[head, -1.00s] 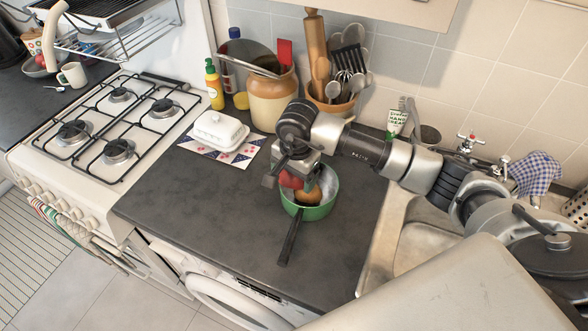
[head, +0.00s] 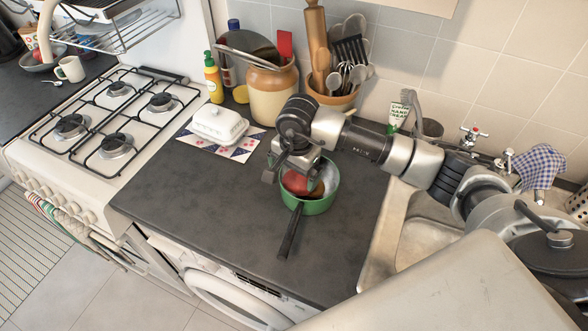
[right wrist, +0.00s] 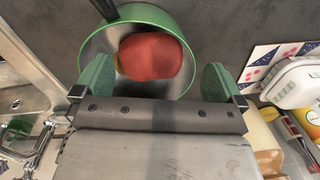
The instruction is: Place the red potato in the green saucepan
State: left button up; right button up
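The green saucepan (head: 318,207) stands on the dark counter, its black handle pointing toward the front. The red potato (head: 296,183) is inside the pan, with a brownish item beside it, partly hidden. In the right wrist view the red potato (right wrist: 151,56) lies within the rim of the saucepan (right wrist: 172,17). My right gripper (head: 292,171) is just above the pan. Its two green finger pads (right wrist: 156,84) are wide apart, with clear gaps on both sides of the potato. My left gripper is not in view.
A white butter dish (head: 219,125) sits on a patterned mat to the left of the pan. A crock (head: 271,96) and a utensil pot (head: 333,100) stand behind. The sink (head: 408,237) is on the right. The front-left counter is clear.

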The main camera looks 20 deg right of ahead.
aim_at(297, 177)
jog(key=shift+r+p, duration=0.55)
jog(key=shift+p, duration=0.2)
jog(key=shift+r, duration=0.4)
notch_tip(297, 177, up, 11)
jog(key=b, duration=0.3)
jog(key=shift+s+d+r, duration=0.15)
jog(key=shift+s+d, duration=0.05)
jog(key=shift+s, duration=0.1)
